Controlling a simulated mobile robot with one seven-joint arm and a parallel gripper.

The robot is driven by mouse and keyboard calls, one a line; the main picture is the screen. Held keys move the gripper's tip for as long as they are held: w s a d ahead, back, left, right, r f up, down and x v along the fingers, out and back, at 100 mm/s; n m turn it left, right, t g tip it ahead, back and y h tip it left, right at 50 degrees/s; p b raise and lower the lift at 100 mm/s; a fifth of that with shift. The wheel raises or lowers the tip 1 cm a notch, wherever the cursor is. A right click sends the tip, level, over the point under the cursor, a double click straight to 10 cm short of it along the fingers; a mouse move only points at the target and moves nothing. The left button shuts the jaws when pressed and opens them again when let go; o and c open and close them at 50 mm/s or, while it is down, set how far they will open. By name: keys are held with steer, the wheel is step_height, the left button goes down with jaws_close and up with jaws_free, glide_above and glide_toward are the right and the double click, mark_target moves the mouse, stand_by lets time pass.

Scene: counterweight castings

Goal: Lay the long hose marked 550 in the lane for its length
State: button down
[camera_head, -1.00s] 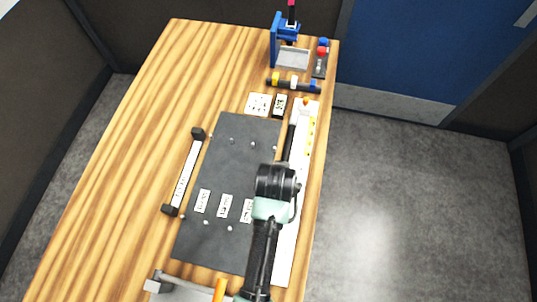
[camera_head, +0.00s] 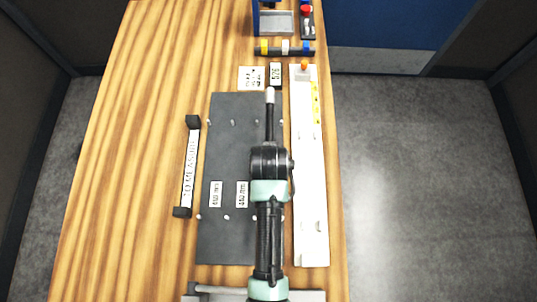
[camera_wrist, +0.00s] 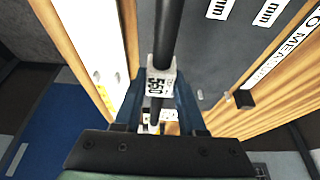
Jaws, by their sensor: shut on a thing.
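The long black hose (camera_head: 270,120) has a pale tip at its far end. In the wrist view its white tag (camera_wrist: 160,83) reads 550. My gripper (camera_wrist: 160,100) is shut on the hose around the tag. In the head view my arm hides the fingers and the hose's near part. The hose points away from me over the right side of the dark board (camera_head: 225,150). I cannot tell whether it touches the board. The board has rows of small pegs and white mm labels (camera_head: 215,194); two labels show, too small to read surely, and my arm covers the right side.
A white measuring strip (camera_head: 308,170) with yellow marks lies right of the board. A "to measure" rack (camera_head: 189,165) with black end blocks stands left. Beyond the board are a white card (camera_head: 251,77), a small numbered plate (camera_head: 276,73) and a dark bar with coloured bands (camera_head: 286,48).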

steer(key=shift+r, duration=0.15)
steer(key=shift+a+f+b, duration=0.1)
steer(key=shift+f+b, duration=1.8)
steer(key=shift+f, duration=1)
steer(key=shift+p, duration=0.7)
steer(key=shift+f+b, duration=0.55)
steer(key=shift+f, duration=0.15)
steer(key=shift+c, duration=2.1)
jaws_free()
steer(key=shift+f, duration=0.1)
